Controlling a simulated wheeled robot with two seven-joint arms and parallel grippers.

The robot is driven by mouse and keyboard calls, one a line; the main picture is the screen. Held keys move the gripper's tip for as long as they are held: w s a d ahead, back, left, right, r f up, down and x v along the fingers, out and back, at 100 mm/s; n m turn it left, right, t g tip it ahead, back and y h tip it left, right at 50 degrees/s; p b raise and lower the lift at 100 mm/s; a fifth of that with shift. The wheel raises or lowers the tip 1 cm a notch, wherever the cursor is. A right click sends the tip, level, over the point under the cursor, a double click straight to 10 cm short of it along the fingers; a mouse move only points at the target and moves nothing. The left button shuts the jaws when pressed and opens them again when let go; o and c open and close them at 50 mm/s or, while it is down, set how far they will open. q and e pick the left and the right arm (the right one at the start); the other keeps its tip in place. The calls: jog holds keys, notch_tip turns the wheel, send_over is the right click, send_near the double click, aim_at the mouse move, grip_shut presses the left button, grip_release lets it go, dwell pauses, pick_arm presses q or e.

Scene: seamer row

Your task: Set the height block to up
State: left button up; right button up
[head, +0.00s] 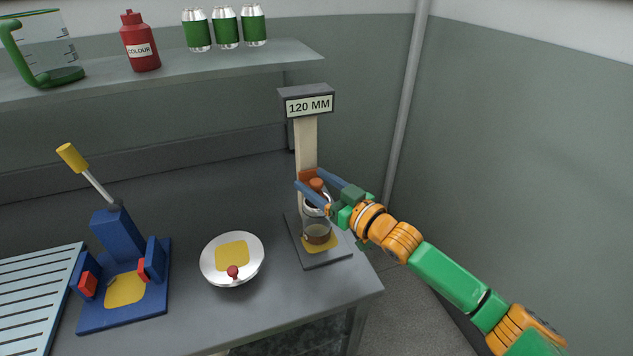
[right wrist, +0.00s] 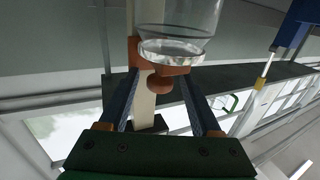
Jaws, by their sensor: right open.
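The height block (head: 307,174) is an orange piece on the pale upright post (head: 306,143), partway down it and just above a glass jar (head: 317,229). An orange round knob (head: 317,185) sticks out from its front. My right gripper (head: 309,179) is open at the block, a finger on either side of the knob. In the right wrist view, the knob (right wrist: 160,83) lies between the open fingers (right wrist: 158,92), with the block (right wrist: 135,52) behind it; I cannot tell whether they touch. My left gripper is not in view.
The post carries a "120 MM" sign (head: 309,105) at its top. The jar stands on the grey base plate (head: 322,261). A white dish (head: 214,266) and a blue lever press (head: 118,235) stand left. A shelf (head: 180,74) with cans and a red bottle runs above.

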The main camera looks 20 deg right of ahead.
grip_shut()
dwell(1.3)
